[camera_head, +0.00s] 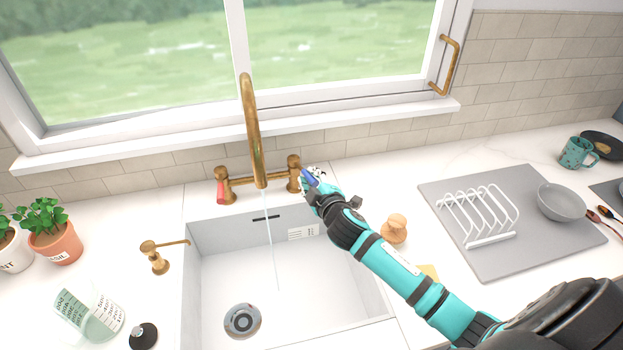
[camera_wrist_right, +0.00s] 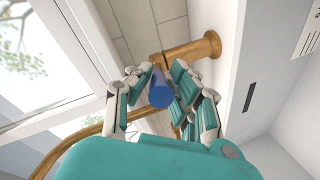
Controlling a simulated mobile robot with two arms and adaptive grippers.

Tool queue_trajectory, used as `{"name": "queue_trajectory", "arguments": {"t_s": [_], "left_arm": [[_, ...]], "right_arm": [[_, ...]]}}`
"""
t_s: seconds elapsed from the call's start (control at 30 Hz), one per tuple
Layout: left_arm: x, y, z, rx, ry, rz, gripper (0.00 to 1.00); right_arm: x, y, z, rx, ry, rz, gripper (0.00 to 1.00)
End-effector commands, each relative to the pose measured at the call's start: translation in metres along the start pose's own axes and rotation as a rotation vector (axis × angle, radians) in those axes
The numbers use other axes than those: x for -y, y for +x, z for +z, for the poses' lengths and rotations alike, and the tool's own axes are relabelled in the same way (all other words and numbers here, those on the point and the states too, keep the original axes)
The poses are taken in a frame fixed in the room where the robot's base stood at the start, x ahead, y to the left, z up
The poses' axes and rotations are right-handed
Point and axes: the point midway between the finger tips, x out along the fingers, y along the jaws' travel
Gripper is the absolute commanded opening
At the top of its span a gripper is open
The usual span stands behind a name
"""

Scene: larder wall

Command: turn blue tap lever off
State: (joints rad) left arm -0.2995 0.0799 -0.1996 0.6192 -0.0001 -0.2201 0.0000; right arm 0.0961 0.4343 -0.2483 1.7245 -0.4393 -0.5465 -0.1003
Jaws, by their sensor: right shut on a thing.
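The brass tap (camera_head: 252,135) stands behind the sink, and a thin stream of water falls from its spout. The red lever (camera_head: 221,192) hangs at the tap's left side. The blue lever (camera_head: 312,178) is at the right side, partly hidden by my right gripper (camera_head: 316,184). In the right wrist view the blue lever (camera_wrist_right: 159,90) sits between the fingers of my right gripper (camera_wrist_right: 155,88), which is shut on it. The brass tap body (camera_wrist_right: 190,52) shows just behind it. My left gripper is not in view.
The white sink (camera_head: 215,275) has a drain (camera_head: 242,321). A soap dispenser (camera_head: 155,257), a measuring jug (camera_head: 90,313) and potted herbs (camera_head: 55,243) stand left. A wooden-topped object (camera_head: 395,228) and a grey mat (camera_head: 545,250) with a rack (camera_head: 478,212) and bowl (camera_head: 561,201) are right.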

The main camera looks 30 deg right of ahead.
Motion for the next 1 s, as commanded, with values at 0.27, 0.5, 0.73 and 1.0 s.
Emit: {"name": "queue_trajectory", "arguments": {"t_s": [0.27, 0.5, 0.73, 1.0], "left_arm": [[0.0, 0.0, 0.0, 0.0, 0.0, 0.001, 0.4], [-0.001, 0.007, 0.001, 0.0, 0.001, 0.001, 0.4], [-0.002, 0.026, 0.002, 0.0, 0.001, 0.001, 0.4], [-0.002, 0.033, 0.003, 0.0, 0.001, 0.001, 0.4]], "right_arm": [[0.0, 0.0, 0.0, 0.001, 0.0, -0.001, 0.0], [0.007, 0.0, -0.005, 0.04, 0.019, 0.026, 0.0], [0.016, 0.0, -0.017, 0.167, 0.052, 0.105, 0.0], [0.017, -0.001, -0.024, 0.235, 0.063, 0.146, 0.0]]}}
